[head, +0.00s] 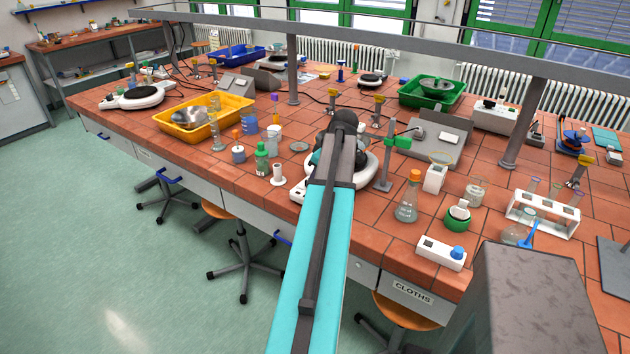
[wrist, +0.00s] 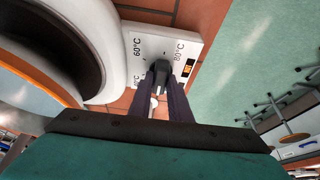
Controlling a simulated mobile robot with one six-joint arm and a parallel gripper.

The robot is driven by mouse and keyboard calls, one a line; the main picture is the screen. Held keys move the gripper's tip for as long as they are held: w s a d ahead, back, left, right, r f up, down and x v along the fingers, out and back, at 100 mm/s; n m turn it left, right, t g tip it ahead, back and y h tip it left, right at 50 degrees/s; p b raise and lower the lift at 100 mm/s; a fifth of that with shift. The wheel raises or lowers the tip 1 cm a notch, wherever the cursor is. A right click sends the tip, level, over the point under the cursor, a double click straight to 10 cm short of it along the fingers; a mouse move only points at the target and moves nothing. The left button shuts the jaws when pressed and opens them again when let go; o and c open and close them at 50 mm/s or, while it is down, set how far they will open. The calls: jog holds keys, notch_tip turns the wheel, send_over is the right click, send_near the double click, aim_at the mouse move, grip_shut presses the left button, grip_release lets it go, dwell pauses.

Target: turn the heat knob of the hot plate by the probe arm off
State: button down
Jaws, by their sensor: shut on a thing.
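The hot plate (wrist: 110,25) is white with a dark round top, and fills the upper left of the wrist view. My gripper (wrist: 161,88) is shut on the dark heat knob (wrist: 159,67) at the panel's middle. The fingers hide part of the knob, and I cannot tell its exact setting. In the head view my arm covers most of the hot plate (head: 373,172); the knob and fingertips are hidden there.
A stand with a green clamp (head: 388,160) is just right of the hot plate. An orange-capped flask (head: 407,200) stands to the right. The bench's front edge is close, with open floor beyond.

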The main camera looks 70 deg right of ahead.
jog(key=shift+s+f, duration=0.1)
jog(key=shift+s, duration=0.1)
jog(key=c, duration=1.7)
grip_release()
jog(key=shift+c, duration=0.2)
jog(key=shift+o, duration=0.5)
jog(key=shift+w, duration=0.1)
jog(key=shift+r, duration=0.25)
jog(key=b+v, duration=0.3)
jog(key=v, duration=1)
jog(key=shift+r, duration=0.2)
